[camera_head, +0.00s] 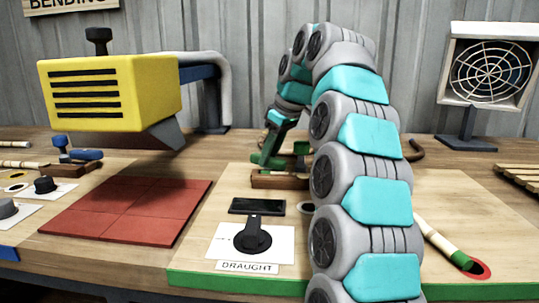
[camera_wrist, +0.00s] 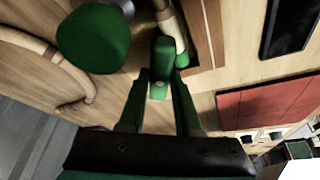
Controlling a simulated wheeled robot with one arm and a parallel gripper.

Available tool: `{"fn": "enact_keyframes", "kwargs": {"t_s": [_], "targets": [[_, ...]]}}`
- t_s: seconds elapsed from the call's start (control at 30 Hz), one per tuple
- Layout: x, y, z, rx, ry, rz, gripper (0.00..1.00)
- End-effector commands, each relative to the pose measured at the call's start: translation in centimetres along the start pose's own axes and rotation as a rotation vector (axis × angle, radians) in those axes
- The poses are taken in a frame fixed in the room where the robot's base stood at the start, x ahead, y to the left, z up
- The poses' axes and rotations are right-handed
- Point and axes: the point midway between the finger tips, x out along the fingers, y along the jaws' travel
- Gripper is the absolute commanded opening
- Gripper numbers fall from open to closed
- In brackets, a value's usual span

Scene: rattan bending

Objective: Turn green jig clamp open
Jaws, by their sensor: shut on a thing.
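The green jig clamp (camera_head: 299,151) stands on a brown wooden jig block (camera_head: 278,181) on the green-edged board, partly hidden behind my arm. My gripper (camera_head: 268,157) is down at the clamp. In the wrist view my gripper (camera_wrist: 160,88) has its two green fingers shut on the clamp's green handle (camera_wrist: 162,58). A large round green knob (camera_wrist: 95,40) is to the left of the handle. A rattan piece with a green band (camera_wrist: 172,25) lies beside the handle along the jig. Whether the clamp is open or closed is hard to tell.
A black draught dial (camera_head: 257,240) and a dark panel (camera_head: 257,206) are in front of the jig. Red tiles (camera_head: 130,210) lie left, below a yellow hood (camera_head: 108,92). A green-ended rattan stick (camera_head: 445,243) lies right. A fan (camera_head: 490,72) stands at the back right.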

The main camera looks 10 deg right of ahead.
Motion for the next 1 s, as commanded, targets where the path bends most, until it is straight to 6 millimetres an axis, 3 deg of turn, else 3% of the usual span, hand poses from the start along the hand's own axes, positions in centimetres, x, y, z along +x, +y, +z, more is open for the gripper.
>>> {"fn": "enact_keyframes", "kwargs": {"t_s": [0.47, 0.5, 0.73, 1.0], "targets": [[0.05, 0.01, -0.01, -0.011, 0.0, -0.005, 0.0], [0.05, 0.01, -0.01, -0.011, 0.0, -0.005, 0.37], [0.02, 0.01, 0.0, -0.011, 0.0, -0.005, 0.62], [-0.07, -0.06, 0.02, -0.01, 0.0, -0.004, 0.62]]}}
